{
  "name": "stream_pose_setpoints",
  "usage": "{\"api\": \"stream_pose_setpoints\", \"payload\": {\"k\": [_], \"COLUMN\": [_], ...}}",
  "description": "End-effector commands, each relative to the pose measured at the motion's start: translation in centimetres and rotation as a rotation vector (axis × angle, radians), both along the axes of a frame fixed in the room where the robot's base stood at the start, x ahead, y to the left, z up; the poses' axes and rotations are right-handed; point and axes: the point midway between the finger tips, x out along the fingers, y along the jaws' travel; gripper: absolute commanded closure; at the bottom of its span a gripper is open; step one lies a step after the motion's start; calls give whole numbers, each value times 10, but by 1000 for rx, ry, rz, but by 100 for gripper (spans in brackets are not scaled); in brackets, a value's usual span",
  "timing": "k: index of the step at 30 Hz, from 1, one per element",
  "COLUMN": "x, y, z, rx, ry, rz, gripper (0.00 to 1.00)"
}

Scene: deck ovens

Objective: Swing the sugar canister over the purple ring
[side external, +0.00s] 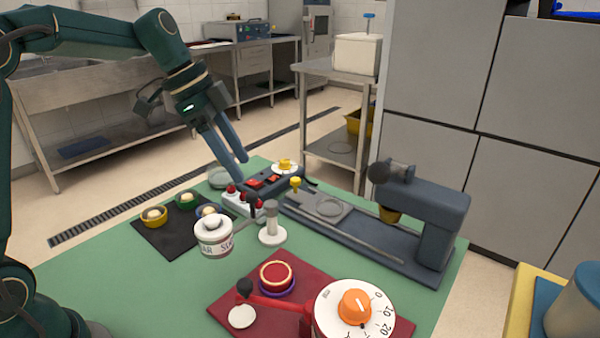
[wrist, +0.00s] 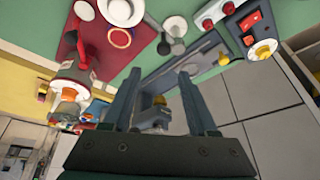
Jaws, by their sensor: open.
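The sugar canister (side external: 214,240) is white with a rounded lid and lettering, left of a pale upright post (side external: 271,222). The canister also shows at the top of the wrist view (wrist: 122,11). The purple ring (side external: 277,291) lies on a dark red mat (side external: 225,304), in front and to the right of the canister, around or under a red-rimmed cream round piece (side external: 276,274). The canister is apart from the ring. My gripper (side external: 243,167) is open and empty, in the air above and behind the post; its fingers show in the wrist view (wrist: 158,74).
A dial timer (side external: 355,308) and a red lever with a black knob (side external: 244,287) stand on the mat. A black tray (side external: 170,232) holds small coloured cups at left. A switch box (side external: 243,203) and a grey machine (side external: 425,215) stand behind and right. Green table front left is clear.

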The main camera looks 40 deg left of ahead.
Motion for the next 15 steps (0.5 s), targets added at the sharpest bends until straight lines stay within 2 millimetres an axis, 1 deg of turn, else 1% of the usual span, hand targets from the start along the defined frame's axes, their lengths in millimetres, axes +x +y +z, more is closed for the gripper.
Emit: {"api": "stream_pose_setpoints", "payload": {"k": [1, 3, 6, 15], "x": [2, 1, 2, 11], "y": [5, 9, 10, -1], "z": [-7, -15, -23, -56], "rx": [-8, -16, -20, -18], "ry": [20, 40, 50, 50], "rz": [14, 27, 36, 34], "gripper": [41, 41, 41, 41]}}
